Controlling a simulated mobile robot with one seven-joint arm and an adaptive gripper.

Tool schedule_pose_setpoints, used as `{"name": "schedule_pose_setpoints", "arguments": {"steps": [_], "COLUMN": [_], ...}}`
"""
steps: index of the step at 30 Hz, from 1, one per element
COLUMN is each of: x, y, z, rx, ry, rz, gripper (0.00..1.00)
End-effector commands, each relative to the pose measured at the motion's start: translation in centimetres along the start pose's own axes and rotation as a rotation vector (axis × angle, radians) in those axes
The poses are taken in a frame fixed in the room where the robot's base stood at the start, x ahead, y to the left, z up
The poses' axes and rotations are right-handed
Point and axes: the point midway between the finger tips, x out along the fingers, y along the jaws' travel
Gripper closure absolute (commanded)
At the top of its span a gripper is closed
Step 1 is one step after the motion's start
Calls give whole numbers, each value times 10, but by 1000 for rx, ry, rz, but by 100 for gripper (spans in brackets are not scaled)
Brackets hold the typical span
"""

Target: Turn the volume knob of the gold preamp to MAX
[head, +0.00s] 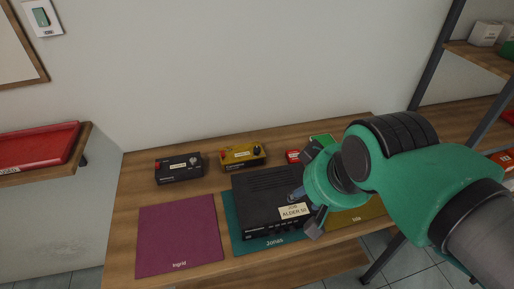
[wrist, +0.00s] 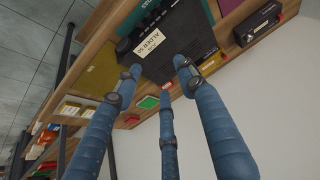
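The gold preamp (head: 243,157) stands at the back middle of the wooden table in the head view, with a pale label on its front. A dark knob (head: 257,149) shows at its right and a red part at its left; I cannot read the knob's setting. In the wrist view the gold preamp (wrist: 208,66) is partly hidden behind a finger. My gripper (head: 306,192) is to the right of the preamp and nearer, over the right side of a black hifi unit. In the wrist view my gripper's (wrist: 160,76) fingers are spread with nothing between them.
A small black preamp (head: 179,169) stands left of the gold one. The magenta Ingrid mat (head: 178,232) is bare. A red box (head: 292,156) lies right of the gold preamp.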

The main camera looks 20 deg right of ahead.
Motion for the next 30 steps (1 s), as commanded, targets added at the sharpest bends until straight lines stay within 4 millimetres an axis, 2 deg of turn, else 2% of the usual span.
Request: {"name": "schedule_pose_setpoints", "arguments": {"steps": [5, 8, 14, 19, 30], "x": [-3, -4, -5, 2, 41], "y": [0, 0, -1, -2, -4], "z": [-12, -27, -73, -117, -204], "rx": [-25, -59, -166, -279, -522], "ry": [-13, -30, -80, -130, -235], "rz": [0, -1, -8, -20, -66], "gripper": [60, 60, 60, 60, 60]}}
